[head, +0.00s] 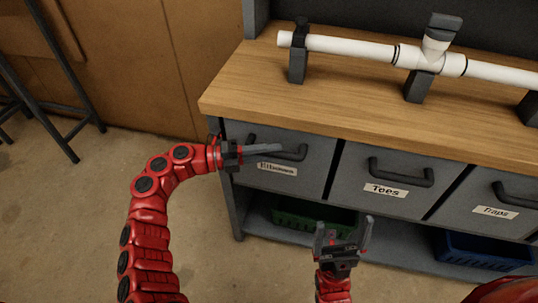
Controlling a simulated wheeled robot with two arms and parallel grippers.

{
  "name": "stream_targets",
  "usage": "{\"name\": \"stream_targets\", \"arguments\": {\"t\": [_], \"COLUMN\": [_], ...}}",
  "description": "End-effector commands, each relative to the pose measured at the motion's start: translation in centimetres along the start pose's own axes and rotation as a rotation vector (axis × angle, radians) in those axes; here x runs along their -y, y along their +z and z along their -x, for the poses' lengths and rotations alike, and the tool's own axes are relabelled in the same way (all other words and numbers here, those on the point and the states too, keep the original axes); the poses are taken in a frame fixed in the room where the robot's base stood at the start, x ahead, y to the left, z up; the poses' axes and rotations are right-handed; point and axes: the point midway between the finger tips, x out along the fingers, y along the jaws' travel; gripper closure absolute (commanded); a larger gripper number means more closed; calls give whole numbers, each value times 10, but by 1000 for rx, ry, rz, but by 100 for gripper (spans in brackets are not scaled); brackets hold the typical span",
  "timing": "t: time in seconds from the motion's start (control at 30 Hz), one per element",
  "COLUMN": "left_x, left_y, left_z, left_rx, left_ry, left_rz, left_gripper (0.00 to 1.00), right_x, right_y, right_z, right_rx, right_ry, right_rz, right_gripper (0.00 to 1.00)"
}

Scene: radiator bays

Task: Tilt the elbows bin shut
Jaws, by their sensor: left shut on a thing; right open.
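The elbows bin (256,184) is the leftmost grey bin under the wooden worktop. My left gripper (278,149) reaches in from the left and is shut on the bin's dark handle (299,154). The bin front looks roughly in line with its neighbour, but I cannot tell whether it is fully shut. My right gripper (343,232) is open and empty, pointing up in front of the lower shelf, below the bins.
The Tees bin (360,199) and Traps bin (482,221) sit to the right. Green (290,215) and blue (455,251) crates stand on the lower shelf. A white pipe (345,46) rests on supports on the worktop (245,90).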

Motion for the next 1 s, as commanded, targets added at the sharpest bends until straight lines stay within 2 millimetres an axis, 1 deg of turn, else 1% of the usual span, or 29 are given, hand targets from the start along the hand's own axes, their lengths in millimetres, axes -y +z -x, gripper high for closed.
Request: {"name": "stream_targets", "arguments": {"t": [0.5,0.53,0.67,0.7,1.0], "left_x": [3,3,3,3,1], "left_y": [4,4,3,3,2], "left_z": [0,0,0,0,0], "left_rx": [9,9,7,6,4], "left_ry": [-5,-5,-4,-4,-2], "left_rz": [-2,-2,-1,-1,0], "left_gripper": [100,69,46,43,43], "right_x": [0,0,0,0,0], "right_y": [0,0,0,0,0], "right_z": [0,0,0,0,0], "right_rx": [0,0,0,0,0], "right_ry": [0,0,0,0,0], "right_rz": [0,0,0,0,0], "right_gripper": [0,0,0,0,0]}}
